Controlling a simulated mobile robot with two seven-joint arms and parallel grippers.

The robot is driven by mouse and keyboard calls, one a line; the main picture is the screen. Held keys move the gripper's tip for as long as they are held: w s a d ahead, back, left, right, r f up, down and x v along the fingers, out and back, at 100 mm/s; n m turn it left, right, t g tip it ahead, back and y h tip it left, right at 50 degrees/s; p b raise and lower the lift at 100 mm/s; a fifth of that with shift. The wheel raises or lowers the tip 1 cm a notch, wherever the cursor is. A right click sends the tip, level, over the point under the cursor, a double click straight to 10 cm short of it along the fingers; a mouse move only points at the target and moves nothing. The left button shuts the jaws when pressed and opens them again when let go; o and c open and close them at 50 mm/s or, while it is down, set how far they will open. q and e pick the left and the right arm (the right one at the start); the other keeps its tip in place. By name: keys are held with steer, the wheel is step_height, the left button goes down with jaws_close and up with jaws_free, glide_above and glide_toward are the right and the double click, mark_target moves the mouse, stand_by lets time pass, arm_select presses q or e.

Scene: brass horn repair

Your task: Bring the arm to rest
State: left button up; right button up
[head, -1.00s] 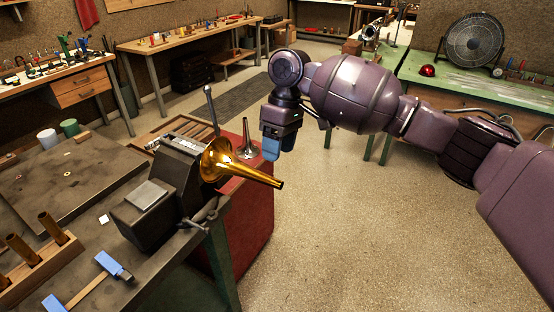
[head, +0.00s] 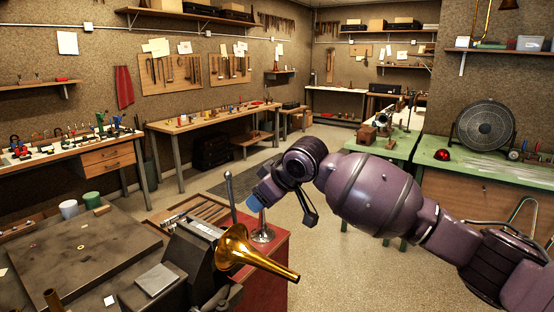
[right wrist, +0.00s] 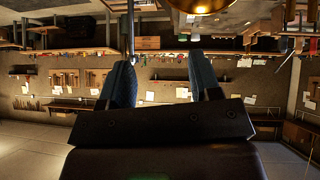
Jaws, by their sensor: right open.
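My right arm reaches in from the right in the head view, with its gripper (head: 254,202) just above and behind the brass horn bell (head: 238,248). In the right wrist view the two blue fingertips (right wrist: 156,84) stand apart with nothing between them. The gold bell rests at the vise (head: 190,255) on the dark workbench, its narrow end pointing right. Part of a gold rim also shows at the top of the right wrist view (right wrist: 203,5). My left gripper is not in view.
A red cabinet (head: 268,272) with a silver mouthpiece-like piece (head: 262,232) stands beside the bench. Wooden benches (head: 215,122) line the back wall. Open floor (head: 330,270) lies between.

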steer(key=s+d+f+m+t+h+b, duration=0.1)
steer(key=s+d+f+m+t, duration=0.4)
steer(key=d+f, duration=0.5)
steer(key=s+d+f+m+t+h, duration=0.1)
steer(key=s+d+f+m+t, duration=0.1)
steer(key=s+d+f+t, duration=0.65)
steer(key=s+d+f+m+g+h, duration=0.2)
steer(key=s+d+f+g, duration=0.2)
steer(key=s+f, duration=0.6)
steer(key=s+d+f+m+g+h, duration=0.2)
steer(key=s+d+f+g, duration=0.1)
steer(key=s+d+f, duration=0.5)
steer(key=s+f, duration=0.3)
steer(key=shift+s+g+h+b, duration=0.3)
steer(key=shift+s+g, duration=0.05)
